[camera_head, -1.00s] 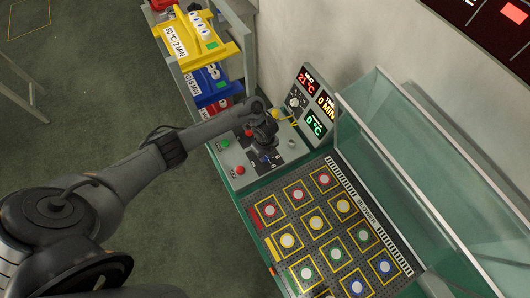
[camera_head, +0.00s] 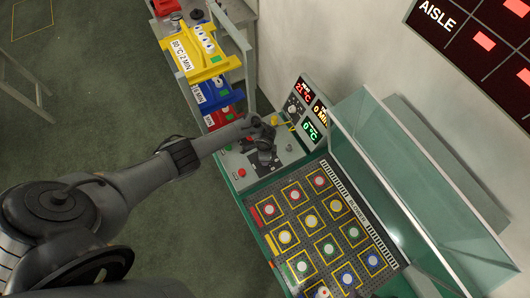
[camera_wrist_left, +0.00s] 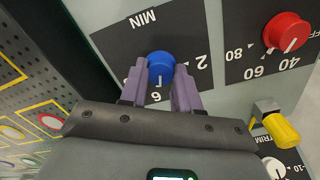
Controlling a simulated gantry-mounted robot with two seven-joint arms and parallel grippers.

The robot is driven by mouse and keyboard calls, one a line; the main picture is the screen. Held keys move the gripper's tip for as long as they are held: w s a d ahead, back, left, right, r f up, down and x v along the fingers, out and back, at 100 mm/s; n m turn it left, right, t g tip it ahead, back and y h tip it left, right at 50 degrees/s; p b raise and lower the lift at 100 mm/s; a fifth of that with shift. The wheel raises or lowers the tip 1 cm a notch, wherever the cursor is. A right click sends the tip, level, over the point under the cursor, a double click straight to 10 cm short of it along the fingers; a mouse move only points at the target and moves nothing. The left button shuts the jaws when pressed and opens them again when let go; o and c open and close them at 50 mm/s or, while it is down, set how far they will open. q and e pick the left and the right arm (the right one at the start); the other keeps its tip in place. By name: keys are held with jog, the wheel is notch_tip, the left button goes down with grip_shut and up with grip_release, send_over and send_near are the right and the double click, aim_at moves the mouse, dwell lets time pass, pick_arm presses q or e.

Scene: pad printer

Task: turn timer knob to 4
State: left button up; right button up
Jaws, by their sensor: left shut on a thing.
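The blue timer knob (camera_wrist_left: 161,67) sits on a dark label plate (camera_wrist_left: 125,42) marked MIN, with 2 and 6 readable in the left wrist view. A light pointer mark shows on its lower side, toward the fingers. My left gripper (camera_wrist_left: 158,85) is shut on the knob, one purple finger on each side. The scale between 2 and 6 is partly hidden by the fingers. In the head view my left gripper (camera_head: 264,157) is down at the control panel (camera_head: 236,160) and hides the knob. The timer display (camera_head: 320,112) reads 0 MIN. My right gripper is not in view.
A red knob (camera_wrist_left: 287,31) with a 40–80 scale and a yellow-tipped lever (camera_wrist_left: 282,130) are close to the fingers. A white trim knob (camera_wrist_left: 274,168) lies lower right. The tray of round pads (camera_head: 296,213) and glass guard (camera_head: 400,170) stand right of the panel.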

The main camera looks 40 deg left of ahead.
pick_arm(q)
jog(key=n+p, duration=0.2)
jog(key=n, duration=0.2)
jog(key=shift+r+n, duration=0.15)
jog(key=shift+n, duration=0.15)
jog(key=shift+n+p, duration=0.8)
jog(key=shift+n, duration=1.1)
jog(key=o, duration=1.1)
jog(key=shift+c, duration=0.2)
notch_tip(320, 180, up, 8)
jog(key=p, duration=0.4)
notch_tip(320, 180, up, 3)
jog(key=shift+f, duration=0.2)
